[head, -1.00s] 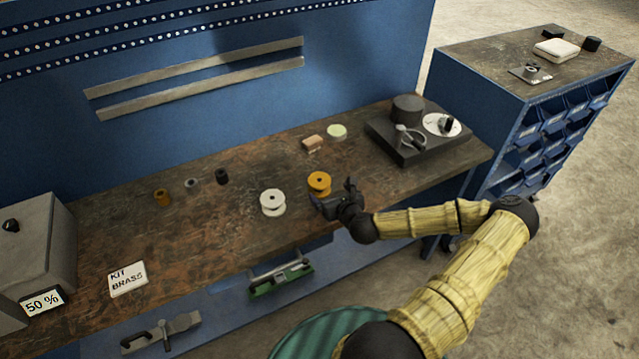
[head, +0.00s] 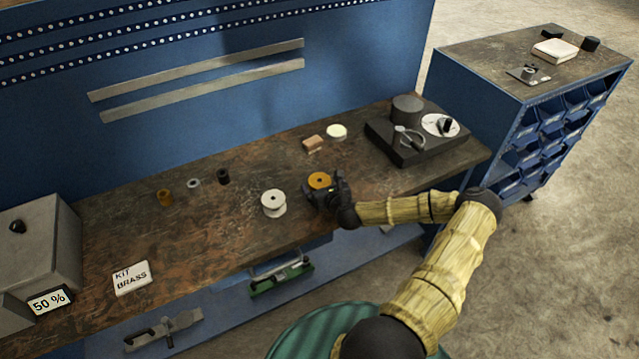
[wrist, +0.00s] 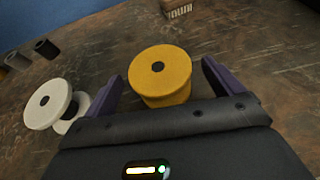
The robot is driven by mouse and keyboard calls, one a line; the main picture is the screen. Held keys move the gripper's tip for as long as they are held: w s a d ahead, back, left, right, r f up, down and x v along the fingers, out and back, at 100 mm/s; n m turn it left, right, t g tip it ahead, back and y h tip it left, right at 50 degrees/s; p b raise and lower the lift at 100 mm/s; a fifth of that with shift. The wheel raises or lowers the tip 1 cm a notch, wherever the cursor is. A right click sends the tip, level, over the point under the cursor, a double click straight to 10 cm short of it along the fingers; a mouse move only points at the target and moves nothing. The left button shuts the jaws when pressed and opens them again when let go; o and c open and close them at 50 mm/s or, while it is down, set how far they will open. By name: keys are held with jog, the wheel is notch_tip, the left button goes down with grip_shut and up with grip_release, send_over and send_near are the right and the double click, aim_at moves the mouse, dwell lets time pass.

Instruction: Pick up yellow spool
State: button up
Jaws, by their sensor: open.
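The yellow spool (head: 319,181) stands upright on the workbench, right of the white spool (head: 273,203). In the wrist view the yellow spool (wrist: 160,77) sits between the two purple fingers of my open gripper (wrist: 158,85), with a gap visible on each side. In the head view my gripper (head: 322,190) is at the spool and hides its lower part. The white spool (wrist: 55,105) also shows in the wrist view, just outside the left finger. I cannot tell whether a finger touches either spool.
Several small cylinders (head: 194,184) stand at the back left. A small brown block (head: 313,144) and a pale disc (head: 337,131) lie behind the yellow spool. A dark device (head: 407,150) stands at the right end. A "KIT BRASS" card (head: 132,278) lies at front left.

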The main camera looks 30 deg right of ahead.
jog(key=shift+x, duration=1.05)
jog(key=c, duration=1.1)
